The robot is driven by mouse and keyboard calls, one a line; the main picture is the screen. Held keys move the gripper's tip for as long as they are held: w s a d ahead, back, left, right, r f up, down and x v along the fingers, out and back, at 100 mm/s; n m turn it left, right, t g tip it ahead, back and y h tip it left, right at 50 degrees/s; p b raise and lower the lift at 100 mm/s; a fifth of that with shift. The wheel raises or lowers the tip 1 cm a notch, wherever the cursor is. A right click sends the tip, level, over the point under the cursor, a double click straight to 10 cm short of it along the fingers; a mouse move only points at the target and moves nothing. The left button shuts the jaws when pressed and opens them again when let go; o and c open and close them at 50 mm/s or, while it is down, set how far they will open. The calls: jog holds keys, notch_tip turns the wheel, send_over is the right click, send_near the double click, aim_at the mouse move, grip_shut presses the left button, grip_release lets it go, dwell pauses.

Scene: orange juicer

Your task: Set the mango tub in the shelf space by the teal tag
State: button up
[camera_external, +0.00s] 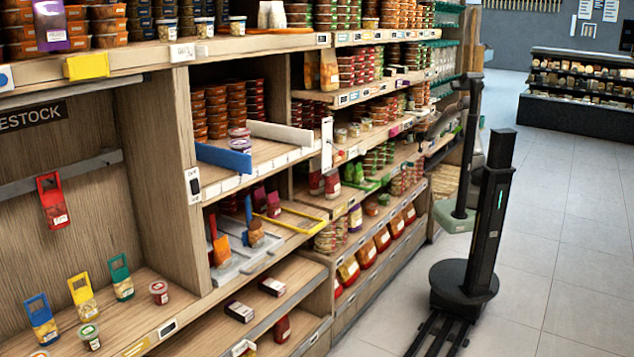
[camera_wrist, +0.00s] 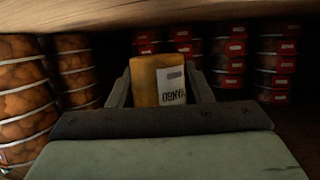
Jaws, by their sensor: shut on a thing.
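In the wrist view, my gripper (camera_wrist: 160,88) is shut on an orange-yellow mango tub (camera_wrist: 144,82), with a finger on each side. The tub's white label (camera_wrist: 171,86) reads MANGO, turned sideways. The gripper and tub are inside a dark shelf space, under a wooden board. In the external view a dark part of my arm reaches into the far shelves; the gripper and held tub cannot be made out there. I cannot pick out a teal shelf tag with certainty in either view.
Stacks of clear orange-filled tubs (camera_wrist: 22,85) stand close on the left. Several red-labelled stacks (camera_wrist: 279,65) stand behind and right. The board (camera_wrist: 150,12) is close overhead. In the external view, a blue divider (camera_external: 223,158) and a white divider (camera_external: 280,135) stand on a nearer shelf.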

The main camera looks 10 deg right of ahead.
aim_at(403, 148)
jog(key=shift+f, duration=1.75)
jog(key=shift+f+b, duration=0.1)
jog(key=shift+b, duration=0.25)
jog(key=shift+f, duration=0.15)
jog(key=o, duration=1)
